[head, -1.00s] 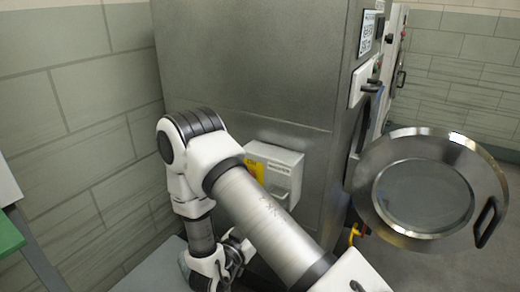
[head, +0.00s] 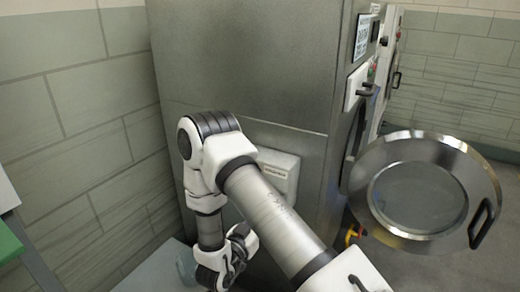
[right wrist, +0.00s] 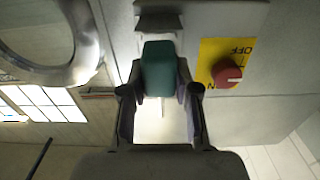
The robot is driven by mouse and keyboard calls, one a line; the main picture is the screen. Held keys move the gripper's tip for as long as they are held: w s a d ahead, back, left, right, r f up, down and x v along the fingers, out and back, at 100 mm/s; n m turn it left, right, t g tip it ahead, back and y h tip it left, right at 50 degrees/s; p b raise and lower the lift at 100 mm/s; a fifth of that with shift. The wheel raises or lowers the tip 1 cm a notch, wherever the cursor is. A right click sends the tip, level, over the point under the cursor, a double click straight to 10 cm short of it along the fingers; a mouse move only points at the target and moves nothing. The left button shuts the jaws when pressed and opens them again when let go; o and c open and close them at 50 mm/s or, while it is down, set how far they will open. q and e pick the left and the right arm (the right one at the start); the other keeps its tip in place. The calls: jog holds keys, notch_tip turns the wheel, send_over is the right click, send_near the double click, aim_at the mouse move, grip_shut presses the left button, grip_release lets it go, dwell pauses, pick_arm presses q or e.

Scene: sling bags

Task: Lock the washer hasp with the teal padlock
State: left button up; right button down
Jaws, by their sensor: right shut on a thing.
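In the right wrist view, the teal padlock (right wrist: 158,68) sits between the fingertips of my right gripper (right wrist: 160,88), which is shut on it. A dark metal piece (right wrist: 158,20) lies just beyond the padlock, possibly part of the hasp; I cannot tell whether they touch. The padlock's shackle is not clearly seen. A yellow plate (right wrist: 210,57) with a red knob (right wrist: 227,72) and ON/OFF lettering is to the right of the padlock. My left gripper is out of view.
The washer's grey steel side (head: 240,70) fills the middle of the head view. A pale switch box (head: 280,168) on it is partly covered by my arm. The round washer door (head: 420,190) stands open at right. A tiled wall (head: 75,100) stands at left.

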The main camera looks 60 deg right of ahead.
jog(key=shift+w+d+r+p, duration=0.15)
jog(key=shift+d+p, duration=1.15)
jog(key=shift+d, duration=1.05)
jog(key=shift+f, duration=0.25)
jog(key=c, duration=0.8)
grip_release()
jog(key=shift+o, duration=0.2)
jog(key=o, duration=0.6)
